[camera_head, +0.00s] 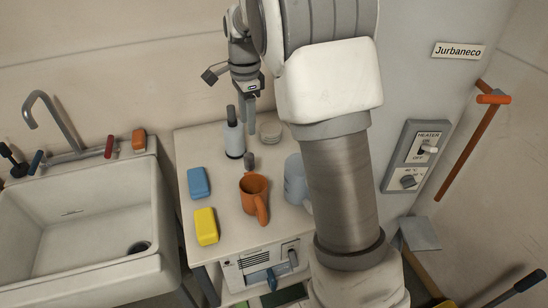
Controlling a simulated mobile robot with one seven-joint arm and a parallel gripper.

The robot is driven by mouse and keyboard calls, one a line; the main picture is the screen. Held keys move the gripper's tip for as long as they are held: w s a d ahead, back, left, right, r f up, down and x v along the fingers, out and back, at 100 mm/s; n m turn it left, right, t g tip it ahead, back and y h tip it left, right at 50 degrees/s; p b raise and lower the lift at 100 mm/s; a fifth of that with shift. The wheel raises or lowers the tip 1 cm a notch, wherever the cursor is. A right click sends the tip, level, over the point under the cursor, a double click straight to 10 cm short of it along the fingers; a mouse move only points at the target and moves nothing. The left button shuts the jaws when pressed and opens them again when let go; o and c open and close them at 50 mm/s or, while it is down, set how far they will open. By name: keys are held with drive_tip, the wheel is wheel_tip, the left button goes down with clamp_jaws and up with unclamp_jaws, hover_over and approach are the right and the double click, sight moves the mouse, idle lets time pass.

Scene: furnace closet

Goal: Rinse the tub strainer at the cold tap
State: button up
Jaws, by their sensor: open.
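The white sink tub (75,215) is at the left, with a dark round drain (138,247) near its right end. I cannot tell whether a strainer sits in the drain. A grey curved tap (47,108) stands behind the tub, with a blue handle (37,162) on the left and a red handle (110,146) on the right. My gripper (248,106) is open and points down above the back of the small counter, by a pale cylinder (234,140) and a small round pale item (270,130). Whether it touches either is unclear.
The counter (222,202) holds a blue block (199,183), a yellow sponge (206,226), an orange mug (254,195) and a blue-grey mug (296,180) partly behind my arm. An orange block (139,141) sits on the sink ledge. A heater switch panel (417,157) is on the right wall.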

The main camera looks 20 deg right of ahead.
drive_tip(key=s+r+n+t, duration=0.3)
drive_tip(key=s+r+n, duration=0.6)
drive_tip(key=s, duration=0.6)
drive_tip(key=s+f+n+t, duration=0.1)
drive_tip(key=s+n, duration=0.6)
drive_tip(key=s, duration=0.7)
drive_tip(key=shift+n+t, duration=0.3)
drive_tip(key=shift+t, duration=0.3)
drive_tip(key=shift+o, duration=0.5)
drive_tip(key=shift+s, duration=0.1)
drive_tip(key=shift+c, duration=0.6)
drive_tip(key=shift+a, duration=0.15)
